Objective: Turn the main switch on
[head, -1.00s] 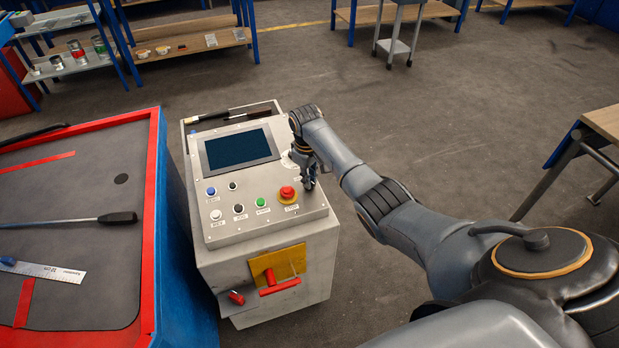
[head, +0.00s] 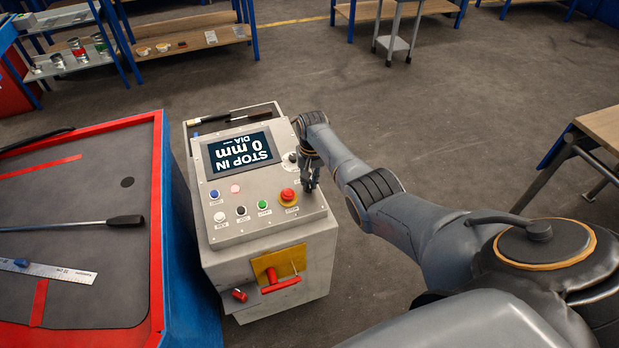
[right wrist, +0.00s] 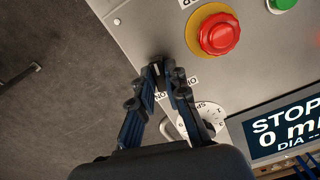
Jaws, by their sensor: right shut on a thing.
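The control panel (head: 267,226) sits on top of a grey machine cabinet. My right gripper (head: 311,184) is at the panel's right edge, right of the red emergency stop button (head: 288,196). In the right wrist view, the fingertips (right wrist: 159,68) are shut on the small black main switch (right wrist: 155,61), beside white labels, one reading ON. The fingers hide much of the switch. The screen (head: 240,155) is lit and reads "STOP IN 0 mm DIA --". A small lamp (head: 235,188) glows pale pink. My left gripper is not in view.
The red stop button (right wrist: 216,34) and a white dial (right wrist: 205,122) are close to the right fingers. Blue, white, black and green buttons line the panel's front. A red-edged workbench (head: 157,220) stands close at left.

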